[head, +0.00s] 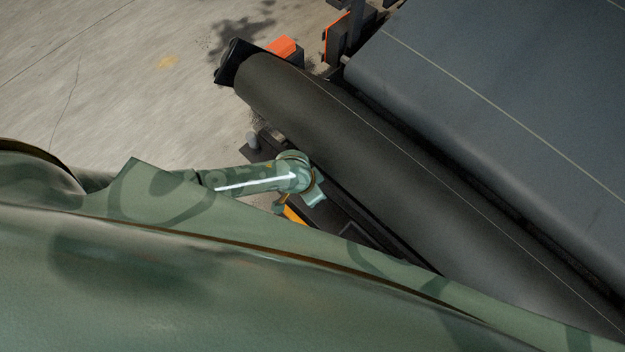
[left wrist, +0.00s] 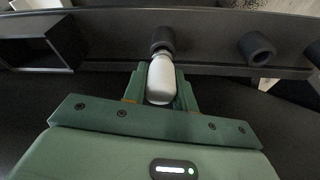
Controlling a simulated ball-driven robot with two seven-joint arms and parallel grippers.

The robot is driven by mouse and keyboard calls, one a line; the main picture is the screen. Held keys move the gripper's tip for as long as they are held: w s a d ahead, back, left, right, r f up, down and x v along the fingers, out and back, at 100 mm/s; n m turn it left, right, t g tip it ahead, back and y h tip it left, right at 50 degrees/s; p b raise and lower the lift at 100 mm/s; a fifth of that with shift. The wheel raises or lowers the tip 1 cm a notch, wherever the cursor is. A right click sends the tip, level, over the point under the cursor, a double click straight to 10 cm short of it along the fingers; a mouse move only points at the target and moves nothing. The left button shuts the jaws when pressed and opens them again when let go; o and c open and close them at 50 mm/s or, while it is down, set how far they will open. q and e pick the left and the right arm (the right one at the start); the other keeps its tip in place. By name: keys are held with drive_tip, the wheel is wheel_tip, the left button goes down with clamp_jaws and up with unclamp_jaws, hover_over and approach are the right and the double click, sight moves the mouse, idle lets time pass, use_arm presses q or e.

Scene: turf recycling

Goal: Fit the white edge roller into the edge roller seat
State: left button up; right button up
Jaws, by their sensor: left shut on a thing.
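The white edge roller (left wrist: 161,82) is a short, pale, rounded cylinder in the left wrist view. My left gripper (left wrist: 161,74) is shut on it, with one green finger on each side. The roller's far end meets or nearly meets a black round socket (left wrist: 163,38) on a dark rail, which looks like the edge roller seat. I cannot tell whether the end is inside it. In the head view my left arm reaches in from the left to the dark frame beside the belt, and its gripper is mostly hidden. My right gripper is not in view.
A second black round piece (left wrist: 257,48) sits on the rail to the right. A dark open box (left wrist: 38,50) is at the left. In the head view a large black roll (head: 400,180) lies close beside my arm, with a grey belt (head: 520,100) beyond. Open concrete floor (head: 110,70) lies left.

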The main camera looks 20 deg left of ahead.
use_arm(q)
drive_tip(key=shift+f+b, duration=0.35)
drive_tip(key=shift+f, duration=0.25)
drive_tip(key=o, duration=1.1)
drive_tip(key=shift+r, duration=0.1)
drive_tip(key=p+v, duration=0.8)
drive_tip(key=v, duration=0.8)
drive_tip(key=shift+p, duration=0.3)
drive_tip(key=shift+r, duration=0.1)
